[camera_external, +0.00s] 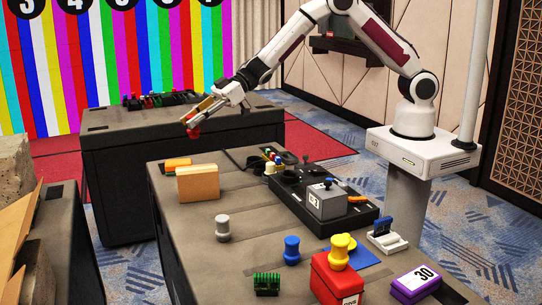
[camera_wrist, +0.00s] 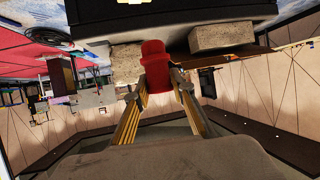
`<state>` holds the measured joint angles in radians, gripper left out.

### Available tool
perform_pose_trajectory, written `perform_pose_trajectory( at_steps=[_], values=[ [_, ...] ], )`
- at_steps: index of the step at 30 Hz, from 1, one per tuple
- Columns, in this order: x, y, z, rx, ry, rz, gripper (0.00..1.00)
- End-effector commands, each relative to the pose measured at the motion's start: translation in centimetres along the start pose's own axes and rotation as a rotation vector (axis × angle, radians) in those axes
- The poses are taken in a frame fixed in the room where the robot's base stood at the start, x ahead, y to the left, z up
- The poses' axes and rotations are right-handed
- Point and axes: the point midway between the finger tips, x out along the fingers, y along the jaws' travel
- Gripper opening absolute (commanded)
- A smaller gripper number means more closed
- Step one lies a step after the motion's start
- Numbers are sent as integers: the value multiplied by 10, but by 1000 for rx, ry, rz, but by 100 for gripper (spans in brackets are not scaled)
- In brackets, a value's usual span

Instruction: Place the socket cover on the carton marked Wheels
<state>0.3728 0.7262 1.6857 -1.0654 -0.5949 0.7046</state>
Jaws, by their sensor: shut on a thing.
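My gripper (camera_external: 197,119) is shut on a red, rounded, knob-like piece (camera_external: 193,132), held in the air beyond the far left end of the near table. In the wrist view my gripper (camera_wrist: 160,83) has its two yellow-ribbed fingers on either side of the red piece (camera_wrist: 154,60). I cannot tell for sure that this piece is the socket cover. A red carton (camera_external: 330,279) with a white label stands at the table's front, with a yellow knob-like piece (camera_external: 339,250) on top. Its label is too small to read, so I cannot confirm which carton is marked Wheels.
The near table also bears a tan block (camera_external: 198,184), grey piece (camera_external: 222,228), blue piece (camera_external: 291,250), green part (camera_external: 266,284), black console (camera_external: 300,190) with a grey box (camera_external: 327,202), and purple box (camera_external: 415,283). Its left middle is mostly clear. Another dark table (camera_external: 150,135) stands behind.

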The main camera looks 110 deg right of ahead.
Motion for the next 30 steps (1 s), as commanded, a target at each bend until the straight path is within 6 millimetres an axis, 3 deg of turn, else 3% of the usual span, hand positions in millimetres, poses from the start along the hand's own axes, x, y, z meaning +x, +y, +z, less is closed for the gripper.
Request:
perform_pose_trajectory(
  at_steps=[16,30],
  values=[
    [2,0,4,3,0,5,13],
    [25,0,52,5,0,6,13]
  ],
)
